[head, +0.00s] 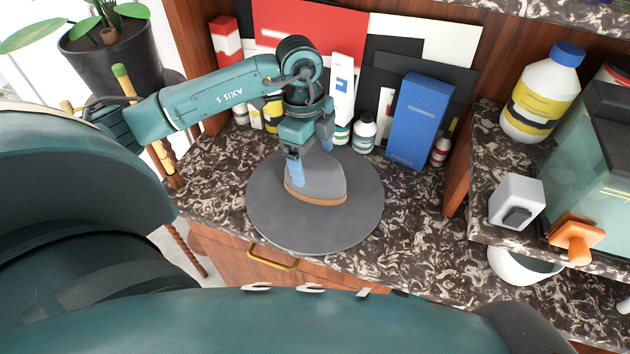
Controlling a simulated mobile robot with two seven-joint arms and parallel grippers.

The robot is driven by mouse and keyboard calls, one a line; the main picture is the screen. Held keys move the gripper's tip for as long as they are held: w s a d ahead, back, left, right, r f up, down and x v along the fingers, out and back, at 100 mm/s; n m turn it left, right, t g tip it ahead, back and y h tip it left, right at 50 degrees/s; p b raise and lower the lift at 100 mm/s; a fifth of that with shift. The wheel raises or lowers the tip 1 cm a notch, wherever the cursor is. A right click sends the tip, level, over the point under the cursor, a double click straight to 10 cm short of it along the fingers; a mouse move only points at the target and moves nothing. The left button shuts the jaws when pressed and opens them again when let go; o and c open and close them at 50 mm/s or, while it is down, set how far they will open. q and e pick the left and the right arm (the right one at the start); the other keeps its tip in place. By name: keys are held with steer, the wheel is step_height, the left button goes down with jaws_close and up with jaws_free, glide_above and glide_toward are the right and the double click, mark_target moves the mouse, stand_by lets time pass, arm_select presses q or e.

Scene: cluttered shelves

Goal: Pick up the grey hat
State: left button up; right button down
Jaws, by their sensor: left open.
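The grey hat (322,180) has a brown band along its lower edge and lies on a round dark grey disc (320,228) on the marble-patterned counter. The disc extends well beyond the hat on all sides. My left gripper (312,160) points down at the hat, with one blue finger in front of its left side and the other behind its top. The gripper is open with the hat's upper part between or just below the fingers; I cannot tell whether they touch it. My right gripper is not in view.
Behind the disc stand a blue box (419,120), a white bottle (364,133) and other small containers against leaning panels. A wooden divider (457,170) rises at the right. A potted plant (115,60) stands at the left. Bare counter (410,215) lies right of the disc.

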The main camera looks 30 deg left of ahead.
arm_select(q)
steer(key=f, duration=0.3)
steer(key=f+p, duration=0.1)
steer(key=shift+w+d+f, duration=0.2)
steer(key=shift+d+f, duration=0.05)
steer(key=c, duration=1.2)
steer(key=shift+o, duration=0.2)
